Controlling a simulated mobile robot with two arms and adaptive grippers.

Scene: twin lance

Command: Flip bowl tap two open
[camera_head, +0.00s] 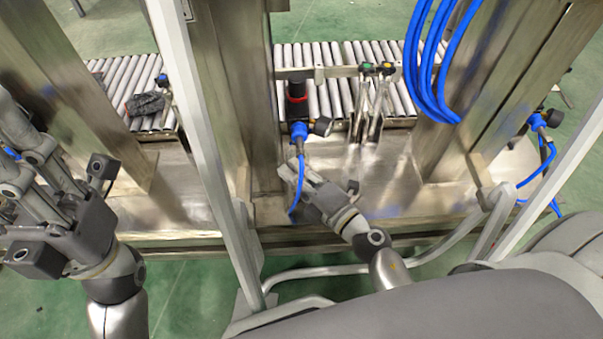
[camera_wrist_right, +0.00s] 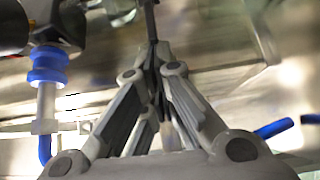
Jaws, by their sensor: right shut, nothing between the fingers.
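An air unit (camera_head: 298,98) with a black body, a red ring, blue fittings and a round gauge (camera_head: 322,126) stands on the steel frame in the middle of the head view. A blue hose hangs below it. My right gripper (camera_head: 300,168) is shut and empty just under the unit, close to the hose. In the right wrist view its fingertips (camera_wrist_right: 155,58) meet below a thin dark part (camera_wrist_right: 151,20); contact is unclear. A blue fitting (camera_wrist_right: 47,66) is left of them. I cannot make out a tap's lever. My left gripper (camera_head: 65,215) is at the left, its fingertips unclear.
A roller conveyor (camera_head: 345,60) runs behind the frame. Steel posts (camera_head: 232,90) stand on both sides of the unit. Coiled blue hoses (camera_head: 425,60) hang at the upper right. Another blue fitting with a gauge (camera_head: 540,120) is at the right. A dark cloth-like item (camera_head: 146,104) lies on the rollers.

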